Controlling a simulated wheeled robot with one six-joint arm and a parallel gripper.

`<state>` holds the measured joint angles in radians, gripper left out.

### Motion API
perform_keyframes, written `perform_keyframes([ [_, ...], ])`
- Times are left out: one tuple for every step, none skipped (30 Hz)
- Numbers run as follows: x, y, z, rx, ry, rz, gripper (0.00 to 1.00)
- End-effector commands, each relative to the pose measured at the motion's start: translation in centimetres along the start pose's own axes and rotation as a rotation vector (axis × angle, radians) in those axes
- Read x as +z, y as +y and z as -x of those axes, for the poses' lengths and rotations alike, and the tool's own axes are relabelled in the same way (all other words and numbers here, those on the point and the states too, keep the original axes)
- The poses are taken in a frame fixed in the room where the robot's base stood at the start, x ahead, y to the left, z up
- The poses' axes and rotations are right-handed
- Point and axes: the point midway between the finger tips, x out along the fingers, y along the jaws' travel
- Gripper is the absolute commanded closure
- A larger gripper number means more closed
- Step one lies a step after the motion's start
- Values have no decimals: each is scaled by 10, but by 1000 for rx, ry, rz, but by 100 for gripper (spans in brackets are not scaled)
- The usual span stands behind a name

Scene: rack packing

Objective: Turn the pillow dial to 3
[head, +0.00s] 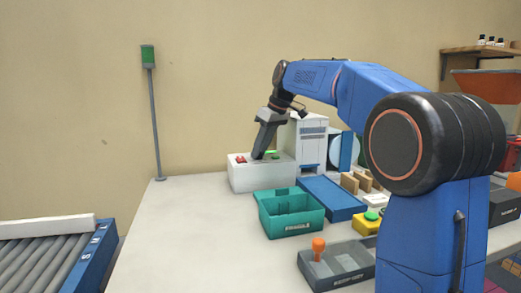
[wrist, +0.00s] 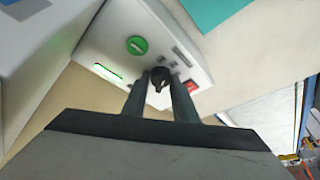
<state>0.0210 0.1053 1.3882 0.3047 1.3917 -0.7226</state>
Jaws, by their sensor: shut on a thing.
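A white control box (head: 262,180) stands at the back of the table. In the wrist view its face (wrist: 110,40) carries a small black dial (wrist: 159,73), a green round knob (wrist: 137,45) and a red switch (wrist: 190,87). My gripper (wrist: 159,84) points at the box with one finger on each side of the black dial, shut on it. In the head view my gripper (head: 258,156) reaches down onto the box top, and the dial is hidden behind it. The dial's setting and any numerals cannot be read.
A white cabinet (head: 308,135) stands right behind the box. A teal bin (head: 291,222) and a blue tray (head: 332,200) sit in front and to the right. The table's left part is clear.

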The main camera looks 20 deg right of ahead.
Motion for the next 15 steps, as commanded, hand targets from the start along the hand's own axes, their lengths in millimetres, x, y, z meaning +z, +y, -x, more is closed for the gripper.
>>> perform_keyframes([
  [0,-1,0,5,1,-13,97],
  [0,-1,0,9,2,-22,97],
  [0,-1,0,16,3,-39,97],
  [0,-1,0,22,4,-52,97],
  [0,-2,0,28,4,-69,97],
  [0,-2,0,38,5,-92,97],
  [0,-2,0,46,7,-110,97],
  [0,-2,0,55,10,-131,97],
  [0,-3,0,67,11,-160,97],
  [0,-3,0,77,13,-183,97],
  [0,-4,0,86,15,-207,97],
  [0,-4,0,101,17,-240,97],
  [0,-4,0,111,18,-266,97],
  [0,-5,0,121,20,-293,97],
  [0,-5,0,137,22,-329,97],
])
